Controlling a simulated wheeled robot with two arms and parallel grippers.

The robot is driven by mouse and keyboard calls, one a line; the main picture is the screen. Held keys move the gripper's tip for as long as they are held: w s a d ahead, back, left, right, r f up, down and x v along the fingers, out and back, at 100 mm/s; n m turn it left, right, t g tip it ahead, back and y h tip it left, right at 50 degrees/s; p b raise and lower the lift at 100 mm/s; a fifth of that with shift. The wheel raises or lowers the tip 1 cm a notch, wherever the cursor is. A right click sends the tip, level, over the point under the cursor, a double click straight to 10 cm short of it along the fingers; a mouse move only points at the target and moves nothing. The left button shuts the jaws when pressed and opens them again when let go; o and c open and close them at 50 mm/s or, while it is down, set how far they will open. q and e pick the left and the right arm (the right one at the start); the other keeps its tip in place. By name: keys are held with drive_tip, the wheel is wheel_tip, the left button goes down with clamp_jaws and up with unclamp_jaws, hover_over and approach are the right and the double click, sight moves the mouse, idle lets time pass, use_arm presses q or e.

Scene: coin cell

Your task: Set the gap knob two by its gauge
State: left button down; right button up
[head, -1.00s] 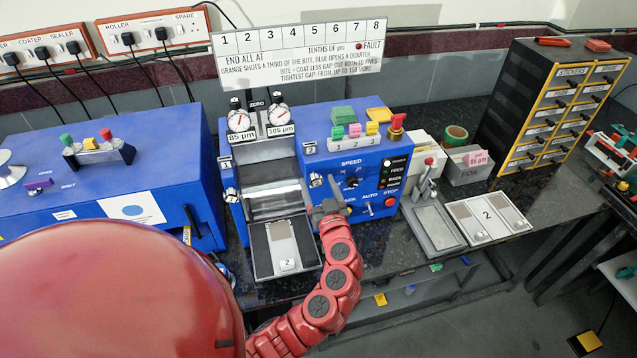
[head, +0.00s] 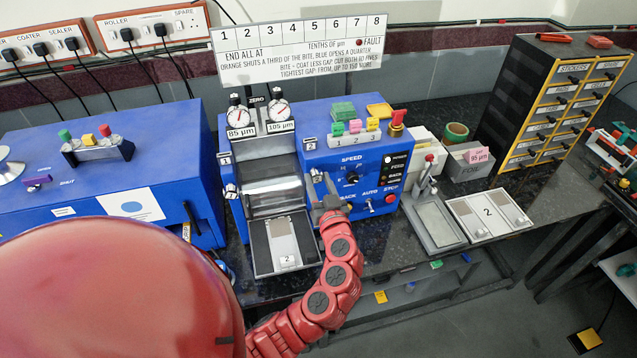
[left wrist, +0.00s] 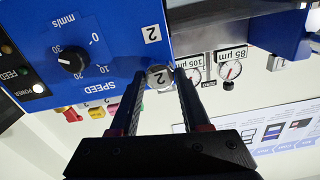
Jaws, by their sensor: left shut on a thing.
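The right-hand dial gauge (head: 278,112) has a label (head: 281,127) reading 105 µm. The left-hand gauge (head: 240,116) is labelled 85 µm. Both needles are too small to read exactly.
The speed knob (head: 352,178) and STOP button (head: 390,199) sit close right of my gripper. A tray (head: 262,262) marked 2 juts out below the rollers. A sign (head: 300,50) stands behind the gauges. A sample plate (head: 465,222) lies to the right.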

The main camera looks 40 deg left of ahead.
use_arm(q)
drive_tip(key=m+b, duration=0.1)
drive_tip(key=m, duration=0.2)
drive_tip(key=shift+f+b, duration=0.1)
drive_tip(key=shift+b, duration=0.3)
drive_tip(key=shift+m+b, duration=0.5)
drive_tip(key=shift+m, duration=1.4)
drive_tip(key=shift+c, duration=1.9)
unclamp_jaws()
drive_tip(key=shift+w, duration=0.1)
drive_tip(key=shift+d, duration=0.15)
